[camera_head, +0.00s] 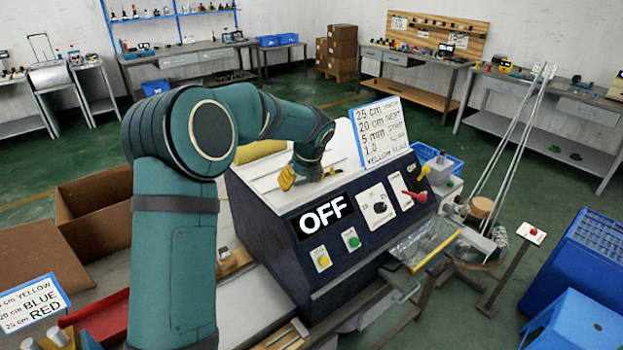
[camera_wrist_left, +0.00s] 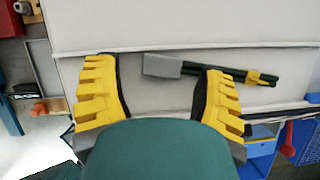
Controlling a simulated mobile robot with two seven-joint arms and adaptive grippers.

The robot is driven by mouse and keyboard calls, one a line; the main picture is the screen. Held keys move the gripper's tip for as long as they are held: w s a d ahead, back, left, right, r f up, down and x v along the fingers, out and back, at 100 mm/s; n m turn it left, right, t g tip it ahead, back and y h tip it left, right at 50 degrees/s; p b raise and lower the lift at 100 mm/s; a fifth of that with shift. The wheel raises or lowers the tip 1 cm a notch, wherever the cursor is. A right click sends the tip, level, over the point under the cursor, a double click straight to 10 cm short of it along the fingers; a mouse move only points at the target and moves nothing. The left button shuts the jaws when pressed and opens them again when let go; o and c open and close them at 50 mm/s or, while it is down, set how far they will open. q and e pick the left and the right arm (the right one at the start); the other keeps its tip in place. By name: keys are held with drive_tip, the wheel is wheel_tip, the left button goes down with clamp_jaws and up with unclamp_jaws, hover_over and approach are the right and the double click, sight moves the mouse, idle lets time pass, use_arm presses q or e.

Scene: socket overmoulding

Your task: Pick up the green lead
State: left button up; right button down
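The green lead (camera_wrist_left: 192,68) shows in the left wrist view as dark green cable with a grey block at one end and a yellow end at the right. It lies on a pale flat surface. My left gripper (camera_wrist_left: 158,78) is open; the grey block shows between its two yellow fingers, and the right finger covers part of the cable. In the head view my left gripper (camera_head: 304,176) is low over the top of the dark blue machine (camera_head: 290,240), and the lead cannot be made out clearly there. I cannot tell whether the fingers touch the lead. My right gripper is not in view.
The machine front has an "OFF" display (camera_head: 322,216), knobs and a red lever (camera_head: 414,196). A text sign (camera_head: 384,130) stands behind its top. Open cardboard boxes (camera_head: 95,205) are at the left. Blue crates (camera_head: 583,262) stand at the right.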

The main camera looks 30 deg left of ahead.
use_arm(q)
drive_tip(key=shift+r, duration=0.1)
drive_tip(key=c, duration=1)
